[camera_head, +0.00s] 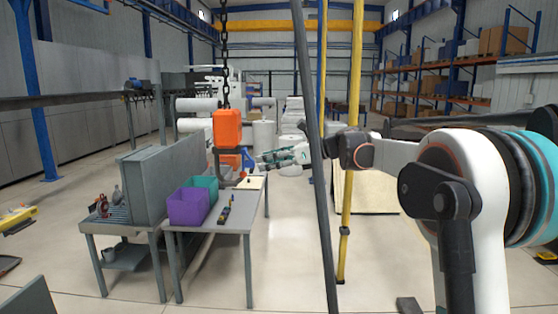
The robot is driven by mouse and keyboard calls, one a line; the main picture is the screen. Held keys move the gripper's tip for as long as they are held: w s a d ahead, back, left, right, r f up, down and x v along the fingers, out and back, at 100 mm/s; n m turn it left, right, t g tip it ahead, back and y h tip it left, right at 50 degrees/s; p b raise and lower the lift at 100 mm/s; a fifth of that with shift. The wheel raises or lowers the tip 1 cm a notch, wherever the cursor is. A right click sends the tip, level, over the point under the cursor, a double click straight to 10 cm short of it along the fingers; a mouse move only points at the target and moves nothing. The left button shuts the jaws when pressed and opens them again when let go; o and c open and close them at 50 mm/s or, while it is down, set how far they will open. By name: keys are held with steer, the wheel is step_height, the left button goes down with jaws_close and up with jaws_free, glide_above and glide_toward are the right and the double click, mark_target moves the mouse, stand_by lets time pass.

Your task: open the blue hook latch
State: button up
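An orange hoist block (227,130) hangs on a dark chain above a grey workbench. Below it is a grey hook (217,166), with another orange piece (230,160) beside or behind it. A small blue part (247,160) shows just right of the hook. It may be the blue latch, but it is too small to tell its shape or whether it is open. My gripper (263,161), white and teal, points left, with its tips close to the right of the blue part. I cannot tell whether they touch or how far the fingers are spread.
A dark slanted pole (317,170) and a yellow post (351,150) stand near my arm. The bench (233,224) holds a purple bin (188,207), a teal bin (206,184) and small tools. Open floor lies right of the bench.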

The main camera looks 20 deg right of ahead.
steer(key=shift+x, duration=2.4)
steer(key=c, duration=0.7)
